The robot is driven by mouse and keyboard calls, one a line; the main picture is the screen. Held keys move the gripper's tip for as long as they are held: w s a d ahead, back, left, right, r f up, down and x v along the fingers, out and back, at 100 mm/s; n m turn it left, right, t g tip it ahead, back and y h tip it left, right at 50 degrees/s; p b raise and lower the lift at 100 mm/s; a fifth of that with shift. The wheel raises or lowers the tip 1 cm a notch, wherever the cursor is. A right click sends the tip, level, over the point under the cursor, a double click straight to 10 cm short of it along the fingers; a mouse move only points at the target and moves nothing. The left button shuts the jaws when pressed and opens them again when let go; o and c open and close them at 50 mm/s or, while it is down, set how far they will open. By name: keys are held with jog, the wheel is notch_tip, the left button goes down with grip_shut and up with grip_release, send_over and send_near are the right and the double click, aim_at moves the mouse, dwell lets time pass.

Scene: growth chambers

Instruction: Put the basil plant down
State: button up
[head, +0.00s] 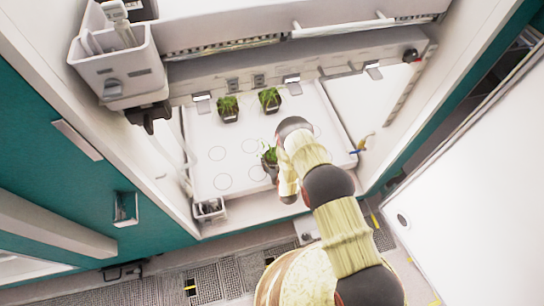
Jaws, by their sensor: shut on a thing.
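The basil plant (269,156), green leaves in a small dark pot, is at my gripper (276,171), left of my wrist. My gripper is shut on it; the fingers are small and partly hidden by my arm. The plant appears over the front middle of the white tray (237,158), which has several round marked places. Whether the pot touches the tray cannot be told from this view.
Two other potted green plants (228,108) (269,100) stand at the back of the tray. A grey caddy (118,65) hangs at the upper left. A small box (209,209) sits at the tray's front left corner. Several round places at left are free.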

jog(key=shift+r, duration=0.2)
jog(key=shift+f, duration=0.1)
jog(key=o, duration=1)
jog(key=shift+f, duration=0.15)
jog(key=o, duration=0.5)
jog(key=shift+s+r, duration=0.1)
jog(key=shift+r, duration=0.2)
jog(key=p+v, duration=0.4)
jog(key=v, duration=0.8)
jog(key=shift+f, duration=0.1)
